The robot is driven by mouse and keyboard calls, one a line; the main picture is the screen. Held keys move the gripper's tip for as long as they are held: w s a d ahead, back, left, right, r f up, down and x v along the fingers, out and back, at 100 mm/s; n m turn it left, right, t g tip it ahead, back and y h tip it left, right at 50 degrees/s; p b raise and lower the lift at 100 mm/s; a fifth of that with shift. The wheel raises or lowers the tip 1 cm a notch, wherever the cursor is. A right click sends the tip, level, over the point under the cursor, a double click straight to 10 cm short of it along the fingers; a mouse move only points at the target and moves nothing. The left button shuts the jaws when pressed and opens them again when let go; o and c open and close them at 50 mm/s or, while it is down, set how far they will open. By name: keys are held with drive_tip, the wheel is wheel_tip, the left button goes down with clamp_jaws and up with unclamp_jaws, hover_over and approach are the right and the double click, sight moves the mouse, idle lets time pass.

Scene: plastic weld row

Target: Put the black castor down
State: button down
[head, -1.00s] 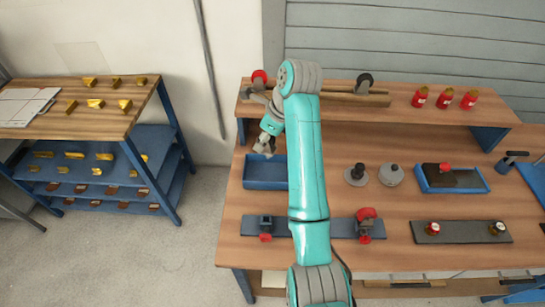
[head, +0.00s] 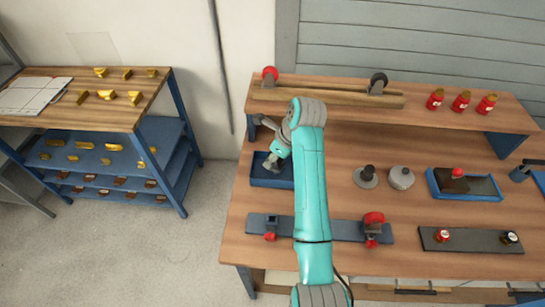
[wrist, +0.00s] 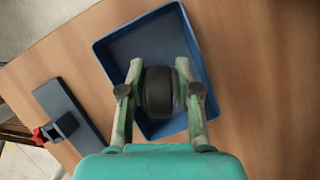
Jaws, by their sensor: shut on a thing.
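My gripper (wrist: 160,90) is shut on a black castor (wrist: 159,93), whose dark wheel shows between the two fingers in the wrist view. The blue tray (wrist: 120,52) lies directly below and around the castor in that view. In the head view my gripper (head: 272,163) is over the same blue tray (head: 270,184), at the left of the bench. The held castor is hard to make out there. I cannot tell whether it touches the tray floor. The part of the tray that shows is otherwise empty.
A red castor (head: 270,75) and another black castor (head: 379,82) stand on the raised shelf. A grey fixture strip (head: 335,230) with clamps lies in front of the tray. Two round grey pieces (head: 401,178) stand to the right. A second blue tray (head: 470,196) is further right.

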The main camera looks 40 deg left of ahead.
drive_tip(key=shift+f, duration=0.1)
drive_tip(key=c, duration=0.8)
unclamp_jaws()
